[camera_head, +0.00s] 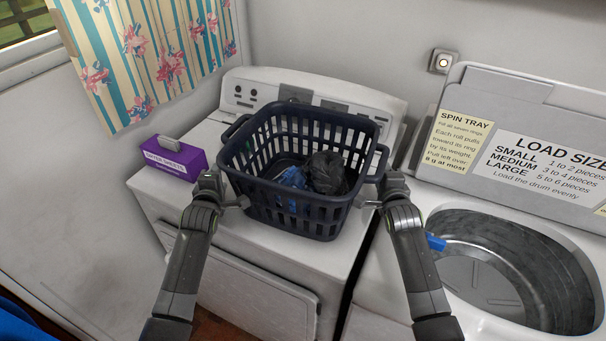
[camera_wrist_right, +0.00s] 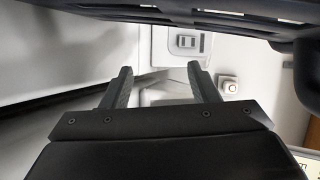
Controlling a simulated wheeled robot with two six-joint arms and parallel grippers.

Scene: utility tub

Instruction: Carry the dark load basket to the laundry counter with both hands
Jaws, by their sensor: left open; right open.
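The dark load basket (camera_head: 300,209) stands upright on the white dryer (camera_head: 163,201) in the head view, with dark and blue cloth inside. My left gripper (camera_head: 240,203) is open at the basket's left side, close to its wall below the left handle. My right gripper (camera_head: 372,204) is open at the basket's right side, near the right handle. In the right wrist view the two fingers (camera_wrist_right: 160,85) are apart with nothing between them, and the dark basket rim (camera_wrist_right: 200,18) passes above them. Whether either gripper touches the basket I cannot tell. Which surface is the laundry counter I cannot tell.
A purple dryer sheets box (camera_head: 174,157) stands at the dryer's back left. To the right is an open washer drum (camera_head: 505,265) with a blue item at its left rim. Behind it a panel (camera_head: 545,140) carries printed signs. A flowered curtain (camera_head: 150,55) hangs at left.

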